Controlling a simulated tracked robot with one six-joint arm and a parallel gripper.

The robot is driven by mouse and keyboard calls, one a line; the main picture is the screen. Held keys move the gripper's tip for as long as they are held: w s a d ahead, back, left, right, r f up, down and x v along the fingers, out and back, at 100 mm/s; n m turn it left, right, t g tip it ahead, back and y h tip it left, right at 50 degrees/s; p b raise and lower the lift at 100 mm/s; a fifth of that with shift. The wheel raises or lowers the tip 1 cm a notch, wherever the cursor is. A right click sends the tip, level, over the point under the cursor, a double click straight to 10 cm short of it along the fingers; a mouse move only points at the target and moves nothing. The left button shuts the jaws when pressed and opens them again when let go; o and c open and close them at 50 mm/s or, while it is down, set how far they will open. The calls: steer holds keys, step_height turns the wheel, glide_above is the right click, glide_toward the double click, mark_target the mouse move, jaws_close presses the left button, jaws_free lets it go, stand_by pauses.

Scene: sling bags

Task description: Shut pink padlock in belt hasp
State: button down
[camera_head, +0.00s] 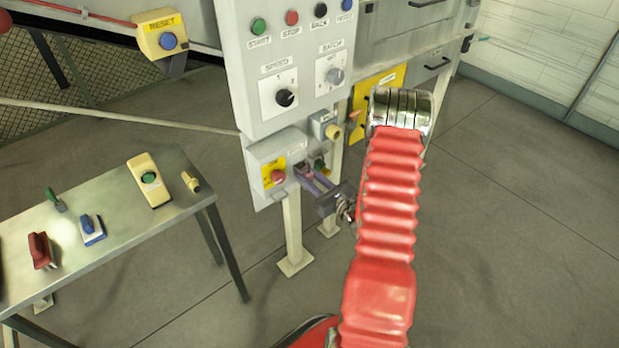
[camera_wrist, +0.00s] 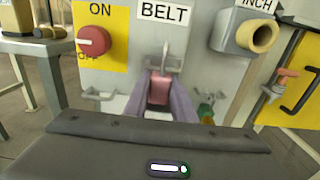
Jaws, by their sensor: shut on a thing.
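The pink padlock (camera_wrist: 159,90) is between the two fingers of my gripper (camera_wrist: 160,100), straight ahead in the wrist view. Its grey shackle (camera_wrist: 165,58) stands up above the body, at the belt hasp under the BELT label (camera_wrist: 164,13). I cannot tell whether the shackle is closed or through the hasp. In the head view my gripper (camera_head: 315,180) reaches left to the lower front of the control panel, and the padlock (camera_head: 304,170) shows small between its fingers. The fingers hide the padlock's sides.
A red ON/OFF knob (camera_wrist: 94,41) on a yellow plate is left of the hasp. The INCH socket (camera_wrist: 254,36) juts out at right. A green padlock (camera_wrist: 206,109) hangs low at right. A metal table (camera_head: 110,232) with several small devices stands left.

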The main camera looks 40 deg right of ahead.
steer(key=shift+f, duration=0.15)
stand_by(0.4)
steer(key=c, duration=0.8)
jaws_free()
steer(key=shift+o, duration=0.2)
steer(key=shift+s, duration=0.1)
steer(key=s, duration=0.6)
steer(key=shift+s+d, duration=0.15)
steer(key=shift+s, duration=0.25)
stand_by(0.5)
stand_by(0.5)
